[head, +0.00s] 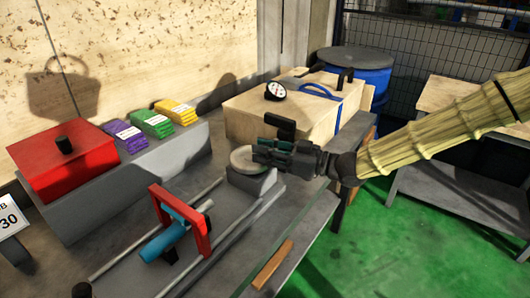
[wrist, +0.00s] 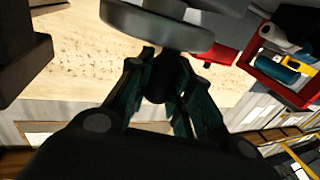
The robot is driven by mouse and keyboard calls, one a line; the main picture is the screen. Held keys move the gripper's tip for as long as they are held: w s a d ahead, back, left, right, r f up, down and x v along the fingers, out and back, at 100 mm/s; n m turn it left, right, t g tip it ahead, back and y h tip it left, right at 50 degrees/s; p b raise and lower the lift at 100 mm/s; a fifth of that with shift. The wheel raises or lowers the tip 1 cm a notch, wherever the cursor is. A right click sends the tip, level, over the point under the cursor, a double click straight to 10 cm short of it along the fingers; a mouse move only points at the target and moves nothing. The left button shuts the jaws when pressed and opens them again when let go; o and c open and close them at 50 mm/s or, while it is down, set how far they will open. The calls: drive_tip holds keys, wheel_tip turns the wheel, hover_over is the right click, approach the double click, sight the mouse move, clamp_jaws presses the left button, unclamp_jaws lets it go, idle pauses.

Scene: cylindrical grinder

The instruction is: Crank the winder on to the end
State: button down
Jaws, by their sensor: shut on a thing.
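The winder is a grey round wheel (head: 242,158) on a grey block (head: 252,183) at the far end of the rails. In the wrist view its disc (wrist: 160,28) fills the top middle. A dark knob-like handle (wrist: 158,90) shows just below the disc, between the fingers. My gripper (head: 264,152) reaches in from the right at the wheel; in the wrist view its fingers (wrist: 165,78) close around the handle. My fingers hide the handle in the head view, and the wheel's turn angle cannot be read.
A red frame (head: 193,217) stands around a blue cylinder (head: 165,242) nearer along the rails. A red box (head: 66,160) and purple, green and yellow packs (head: 152,123) lie left. A wooden box (head: 290,108) and blue drum (head: 360,78) stand behind. Green floor is open right.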

sight(245, 166)
drive_tip(key=shift+f+t, duration=0.1)
drive_tip(key=shift+t, duration=0.2)
